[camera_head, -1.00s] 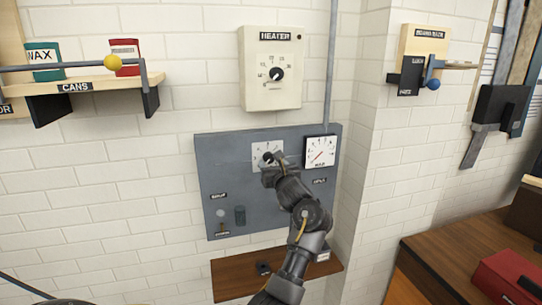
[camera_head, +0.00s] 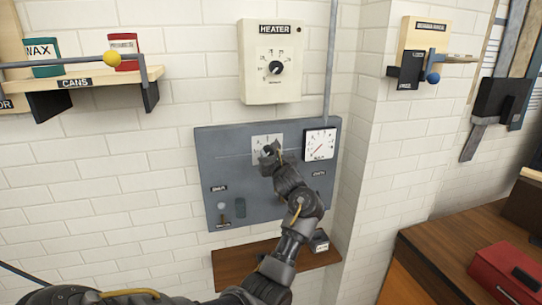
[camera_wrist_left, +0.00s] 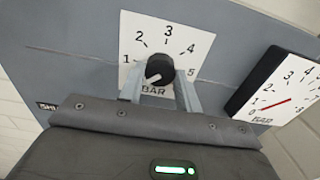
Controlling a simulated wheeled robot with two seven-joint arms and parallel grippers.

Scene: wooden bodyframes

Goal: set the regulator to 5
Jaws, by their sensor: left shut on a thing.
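The regulator dial is a white plate (camera_head: 257,143) numbered 1 to 5 with BAR below, on a grey wall panel. In the left wrist view its black round knob (camera_wrist_left: 160,69) sits in front of the dial (camera_wrist_left: 168,22). The white mark on the knob points down-left, below the 1. My left gripper (camera_head: 270,153) is at the knob; its two fingers (camera_wrist_left: 160,80) are closed on either side of it. A square gauge (camera_head: 320,144) is right of the dial. Its red needle (camera_wrist_left: 276,104) lies at the low end, near 0 to 1. My right gripper is not in view.
A heater box (camera_head: 270,85) with its own knob hangs above the panel (camera_head: 217,165). A small lever and a grey-green part (camera_head: 240,208) are at the panel's lower left. A brown shelf (camera_head: 232,262) is below. A cans shelf (camera_head: 85,79) is upper left.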

